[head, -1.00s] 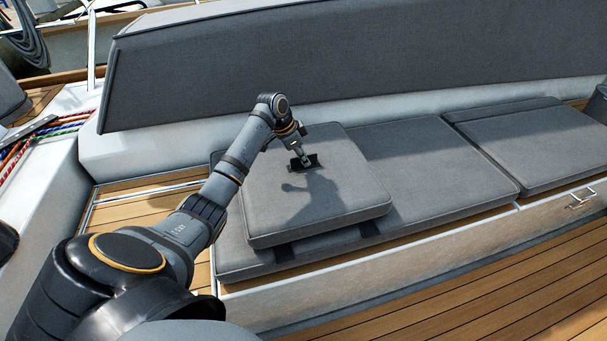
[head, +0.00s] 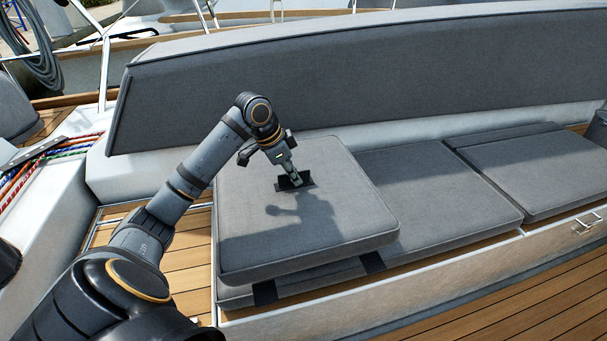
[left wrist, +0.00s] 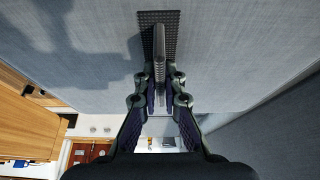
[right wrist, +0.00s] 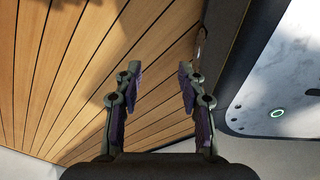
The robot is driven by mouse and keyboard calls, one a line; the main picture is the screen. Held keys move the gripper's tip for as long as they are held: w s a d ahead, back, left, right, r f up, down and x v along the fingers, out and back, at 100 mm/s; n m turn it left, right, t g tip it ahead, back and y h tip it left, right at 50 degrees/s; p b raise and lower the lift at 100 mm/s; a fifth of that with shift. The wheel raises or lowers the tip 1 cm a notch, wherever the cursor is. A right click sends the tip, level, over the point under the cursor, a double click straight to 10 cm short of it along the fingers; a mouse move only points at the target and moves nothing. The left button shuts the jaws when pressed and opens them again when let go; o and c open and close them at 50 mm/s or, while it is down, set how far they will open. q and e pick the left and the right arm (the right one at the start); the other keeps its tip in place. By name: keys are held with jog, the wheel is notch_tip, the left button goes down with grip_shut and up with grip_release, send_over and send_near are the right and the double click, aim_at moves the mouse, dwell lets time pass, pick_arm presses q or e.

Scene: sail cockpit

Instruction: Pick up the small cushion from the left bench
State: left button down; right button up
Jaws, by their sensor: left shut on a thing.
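The small cushion (head: 310,225) is a grey square pad with a dark patch and a grip tab on its top. It is over the left end of the bench (head: 420,270), tilted slightly and seemingly raised a little off the longer seat cushion (head: 430,195). My left gripper (head: 294,179) is shut on the tab, and the left wrist view shows the tab between its fingers (left wrist: 160,88). My right gripper (right wrist: 157,78) is open and empty above wood planking; it does not show in the head view.
A long grey backrest (head: 350,85) stands behind the bench. Another seat cushion (head: 540,170) lies to the right. Coloured ropes (head: 35,165) run at the left. The wooden deck (head: 520,310) in front is clear.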

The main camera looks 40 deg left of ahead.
aim_at(295, 190)
pick_arm(q)
jog(key=s, duration=0.1)
jog(key=s+r, duration=0.1)
jog(key=s, duration=0.1)
jog(key=shift+d, duration=0.2)
jog(key=shift+s+r+b, duration=0.15)
jog(key=shift+s+b, duration=0.1)
jog(key=shift+b, duration=0.3)
jog(key=shift+s+r, duration=0.25)
jog(key=shift+s, duration=0.1)
jog(key=shift+s+d+r+b, duration=0.2)
jog(key=shift+s+d+b, duration=0.15)
jog(key=shift+b, duration=0.05)
pick_arm(e)
jog(key=shift+w+d+f, duration=0.1)
jog(key=shift+w+f, duration=0.05)
jog(key=shift+w, duration=0.85)
jog(key=shift+w+d+f, duration=0.1)
jog(key=shift+w, duration=0.9)
